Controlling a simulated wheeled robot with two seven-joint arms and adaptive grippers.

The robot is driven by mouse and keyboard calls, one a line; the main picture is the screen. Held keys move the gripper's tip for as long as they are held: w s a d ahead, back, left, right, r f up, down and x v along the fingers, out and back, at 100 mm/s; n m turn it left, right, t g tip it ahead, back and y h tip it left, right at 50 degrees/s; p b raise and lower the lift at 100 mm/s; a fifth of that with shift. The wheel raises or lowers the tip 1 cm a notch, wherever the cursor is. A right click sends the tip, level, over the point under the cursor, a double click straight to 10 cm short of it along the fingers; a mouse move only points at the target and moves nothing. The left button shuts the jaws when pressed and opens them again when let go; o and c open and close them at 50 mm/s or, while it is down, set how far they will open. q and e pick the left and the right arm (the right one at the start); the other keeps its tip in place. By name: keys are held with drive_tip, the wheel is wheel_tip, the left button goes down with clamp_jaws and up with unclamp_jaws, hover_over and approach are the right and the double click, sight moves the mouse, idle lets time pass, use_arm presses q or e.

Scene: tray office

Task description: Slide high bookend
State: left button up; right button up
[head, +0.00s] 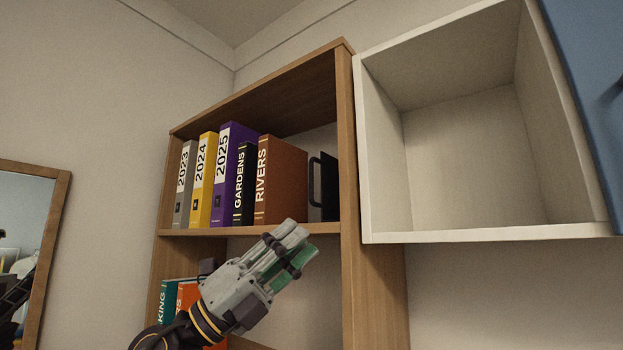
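The black bookend (328,186) stands upright on the upper shelf of the wooden bookcase, near its right side wall. It has a loop-like handle on its left edge. A gap lies between it and the brown RIVERS book (284,180). My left gripper (301,241) is in front of the bookcase, below and in front of the bookend and apart from it. Its fingers point up and right and lie close together. From this angle I cannot tell if they are open or shut. I see nothing held in it. My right gripper is out of view.
Left of RIVERS stand the black GARDENS book (244,185) and the purple 2025 (231,165), yellow 2024 and grey 2023 binders. The shelf board (200,232) runs below them. An open white cabinet (480,238) with a blue door (590,80) hangs at right.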

use_arm(q)
drive_tip(key=s+d+r+m+g+y, duration=0.2)
drive_tip(key=s+r+m+y, duration=0.2)
drive_tip(key=r+m+y, duration=0.25)
drive_tip(key=t+y, duration=0.5)
drive_tip(key=t, duration=0.2)
approach(310, 176)
drive_tip(key=v, duration=0.3)
drive_tip(key=shift+a+r+n, duration=0.15)
drive_tip(key=shift+a+n, duration=0.05)
drive_tip(key=shift+n, duration=0.25)
drive_tip(key=shift+d, duration=0.1)
drive_tip(key=p+x, duration=0.2)
drive_tip(key=x, duration=0.7)
drive_tip(key=shift+p, duration=0.3)
drive_tip(key=p+x, duration=0.1)
drive_tip(key=x, duration=0.2)
drive_tip(key=shift+w+d+f, duration=0.25)
drive_tip(key=shift+w+d, duration=0.35)
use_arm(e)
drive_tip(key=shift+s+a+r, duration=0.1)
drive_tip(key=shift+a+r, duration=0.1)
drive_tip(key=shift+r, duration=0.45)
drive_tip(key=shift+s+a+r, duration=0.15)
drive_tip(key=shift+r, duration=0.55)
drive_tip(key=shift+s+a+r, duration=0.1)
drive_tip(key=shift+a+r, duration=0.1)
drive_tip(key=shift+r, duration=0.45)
